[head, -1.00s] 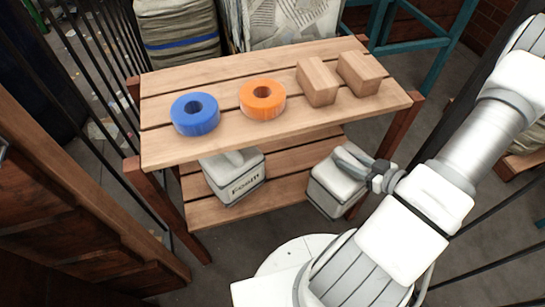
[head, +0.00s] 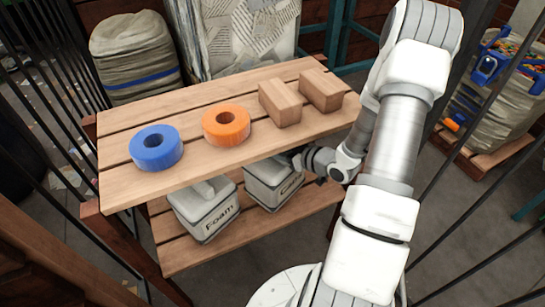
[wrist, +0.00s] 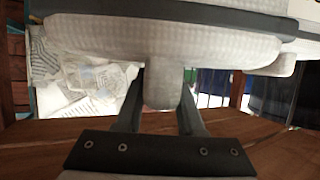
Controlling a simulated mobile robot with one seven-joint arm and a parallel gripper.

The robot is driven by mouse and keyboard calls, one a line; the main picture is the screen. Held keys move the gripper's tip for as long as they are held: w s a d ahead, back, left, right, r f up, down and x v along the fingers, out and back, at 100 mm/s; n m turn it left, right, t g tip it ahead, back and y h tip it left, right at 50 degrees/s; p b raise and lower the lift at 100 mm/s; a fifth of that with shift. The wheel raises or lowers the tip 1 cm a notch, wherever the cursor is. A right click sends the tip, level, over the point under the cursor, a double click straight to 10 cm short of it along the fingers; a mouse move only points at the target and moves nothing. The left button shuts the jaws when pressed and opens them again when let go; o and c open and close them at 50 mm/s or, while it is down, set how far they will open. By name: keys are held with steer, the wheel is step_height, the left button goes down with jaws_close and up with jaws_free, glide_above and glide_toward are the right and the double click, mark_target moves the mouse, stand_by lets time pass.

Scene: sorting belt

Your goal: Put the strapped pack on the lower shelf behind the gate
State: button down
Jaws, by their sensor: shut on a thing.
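The held pack (head: 270,187) is pale grey with dark edging and lettering that is partly hidden. It is upright at the lower shelf (head: 188,253), under the top board and right of a similar pack marked Foam (head: 207,212). I cannot tell whether its base touches the shelf. My gripper (head: 294,161) reaches in from the right below the top board. In the wrist view, my gripper (wrist: 161,88) is shut on the grey handle (wrist: 163,73) of the pack, whose body (wrist: 165,40) fills the upper part. I cannot tell which barred panel is the gate.
The top board (head: 120,188) carries a blue ring (head: 156,158), an orange ring (head: 226,135) and two wooden blocks (head: 281,112). It overhangs the gripper closely. Black bars (head: 440,150) stand on the right. The right end of the lower shelf (head: 318,197) looks bare.

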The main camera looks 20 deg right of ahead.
steer(key=shift+w+a+r, duration=0.1)
steer(key=shift+w+a, duration=0.15)
steer(key=shift+w, duration=0.25)
steer(key=shift+w+a+b, duration=0.1)
steer(key=shift+w+b, duration=0.1)
steer(key=shift+b, duration=0.1)
steer(key=shift+f+b, duration=0.8)
steer(key=shift+f, duration=0.95)
steer(key=shift+f, duration=0.15)
steer(key=c, duration=0.5)
jaws_free()
steer(key=shift+s+f, duration=0.1)
